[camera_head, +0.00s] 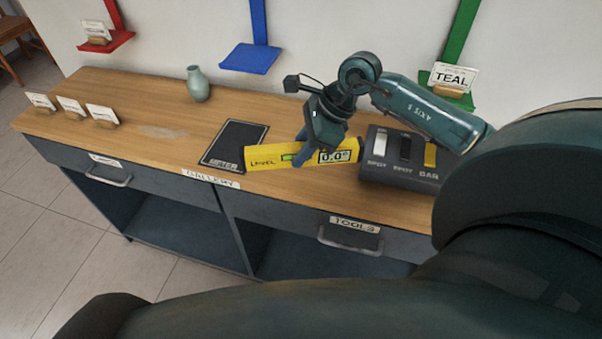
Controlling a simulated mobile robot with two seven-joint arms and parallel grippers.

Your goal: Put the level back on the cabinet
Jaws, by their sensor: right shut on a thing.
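The yellow level (268,159) is in the head view, near the front edge of the cabinet's wooden top (165,178). It carries the word LEVEL, a green vial and a display reading 0.0. My right gripper (304,150) comes down over its middle and is shut on it, with a blue finger across its front face. The level lies roughly along the cabinet's front edge. I cannot tell whether its underside touches the top. Its right end is close to the dark switch box. My left gripper is not in view.
A dark METER mat (234,144) lies just left of the level. The switch box (399,170) stands right of it. A vase (197,84) and several small cards (71,107) stand farther left. Red, blue (249,58) and green wall shelves are behind. Drawers (350,238) front the cabinet.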

